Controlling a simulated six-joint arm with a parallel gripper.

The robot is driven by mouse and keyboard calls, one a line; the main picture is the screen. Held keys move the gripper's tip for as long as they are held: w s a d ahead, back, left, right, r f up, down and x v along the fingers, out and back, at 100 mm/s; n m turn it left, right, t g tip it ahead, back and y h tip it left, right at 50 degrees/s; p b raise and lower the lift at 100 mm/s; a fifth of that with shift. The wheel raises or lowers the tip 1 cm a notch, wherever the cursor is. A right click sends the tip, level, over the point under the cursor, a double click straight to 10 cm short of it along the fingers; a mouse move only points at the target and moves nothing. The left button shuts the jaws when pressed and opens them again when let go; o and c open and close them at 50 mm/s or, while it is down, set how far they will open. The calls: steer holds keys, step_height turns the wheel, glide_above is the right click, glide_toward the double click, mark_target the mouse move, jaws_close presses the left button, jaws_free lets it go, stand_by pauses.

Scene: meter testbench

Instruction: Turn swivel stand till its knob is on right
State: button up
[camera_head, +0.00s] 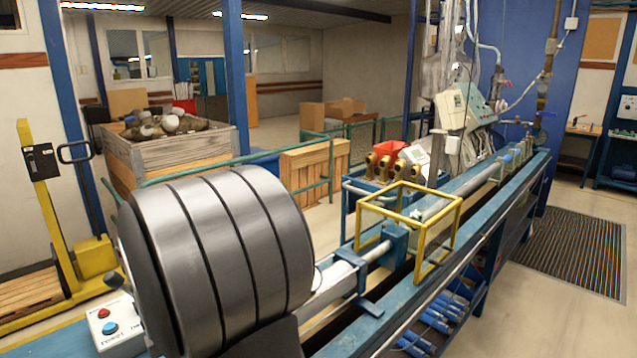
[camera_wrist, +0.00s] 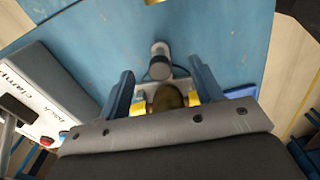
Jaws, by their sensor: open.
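In the wrist view, a short grey cylinder with a darker end (camera_wrist: 160,60) stands on the blue surface, and a pale bracket lies near it. I take this to be part of the swivel stand, but cannot be sure. A dark olive rounded piece (camera_wrist: 167,97) shows below it, possibly the knob. My gripper (camera_wrist: 165,88) is open, with blue and yellow parts on both sides of that piece; whether they touch it I cannot tell. The rest is hidden by the dark gripper body.
A control box with red and blue buttons (camera_head: 109,327) stands at the lower left; it also shows in the wrist view (camera_wrist: 48,120). A dark round handle (camera_head: 115,281) is above it. A yellow frame (camera_head: 447,240) stands on the long blue bench (camera_head: 490,208).

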steer(key=shift+w+a, duration=0.55)
steer(key=shift+w, duration=0.1)
stand_by(0.4)
steer(key=o, duration=0.4)
steer(key=shift+o, duration=0.2)
steer(key=shift+r, duration=2.75)
